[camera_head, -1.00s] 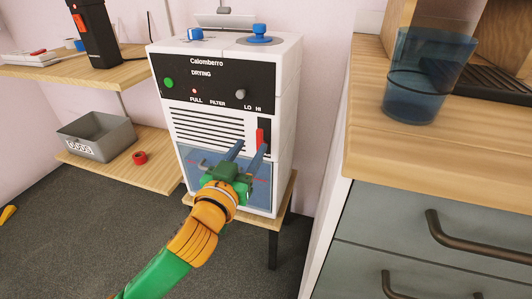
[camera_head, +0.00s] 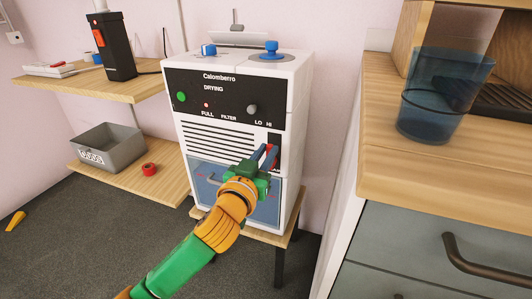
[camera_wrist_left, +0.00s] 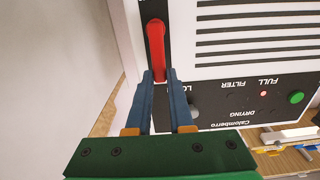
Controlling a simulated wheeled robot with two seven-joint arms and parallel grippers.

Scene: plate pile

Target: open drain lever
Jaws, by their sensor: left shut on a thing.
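The white drying machine (camera_head: 297,110) stands with its black control panel facing me. Its red lever (camera_head: 275,153) sits in a dark slot low on the right of the front. In the left wrist view the red lever (camera_wrist_left: 156,45) runs from the top down to between my fingers. My left gripper (camera_head: 266,155) is at the slot, shut on the lever. In the wrist view its blue fingers (camera_wrist_left: 162,77) are on either side of the lever's end. They hide part of the lever in the head view. My right gripper is not in view.
The machine stands on a small wooden table (camera_head: 258,236). At right, a wooden counter (camera_head: 420,172) carries a blue see-through cup (camera_head: 432,110).

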